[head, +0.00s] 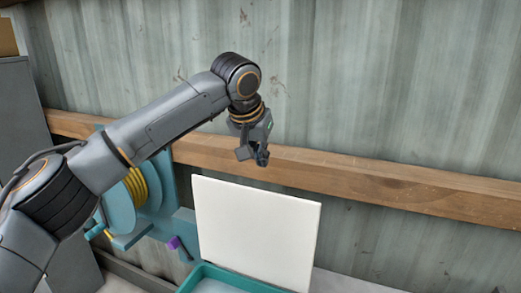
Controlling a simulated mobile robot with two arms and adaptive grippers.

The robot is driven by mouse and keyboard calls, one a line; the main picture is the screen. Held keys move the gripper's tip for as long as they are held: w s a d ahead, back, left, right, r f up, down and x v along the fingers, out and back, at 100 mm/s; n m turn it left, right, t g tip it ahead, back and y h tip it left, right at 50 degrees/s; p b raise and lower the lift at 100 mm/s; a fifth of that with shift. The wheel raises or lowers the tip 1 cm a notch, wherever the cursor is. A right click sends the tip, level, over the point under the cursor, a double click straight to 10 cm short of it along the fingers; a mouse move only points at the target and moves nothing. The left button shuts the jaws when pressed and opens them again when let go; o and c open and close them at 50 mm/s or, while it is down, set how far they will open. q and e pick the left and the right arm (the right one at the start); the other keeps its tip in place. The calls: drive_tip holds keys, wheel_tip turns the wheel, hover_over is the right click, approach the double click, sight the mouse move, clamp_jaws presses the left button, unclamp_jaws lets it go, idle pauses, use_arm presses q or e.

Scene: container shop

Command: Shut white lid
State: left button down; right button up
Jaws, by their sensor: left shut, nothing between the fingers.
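The white lid (256,232) stands raised, almost upright, at the back of a teal box (222,284) at the bottom of the head view. The box's front is cut off by the picture edge, and part of its light inside shows. My left arm comes in from the left, and my left gripper (259,158) hangs just above the lid's top edge, pointing down. Its fingers are shut and empty, and it seems apart from the lid. My right gripper is not in view.
A wooden beam (400,190) runs along the corrugated wall (400,80) behind the lid. A teal reel with yellow hose (137,188) is at the left, partly behind my arm. A grey cabinet (20,110) stands at the far left.

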use_arm(q)
wheel_tip(320, 180, down, 6)
drive_tip(key=p, duration=0.2)
drive_tip(key=shift+s+a+p, duration=0.15)
drive_tip(key=shift+s+p, duration=0.15)
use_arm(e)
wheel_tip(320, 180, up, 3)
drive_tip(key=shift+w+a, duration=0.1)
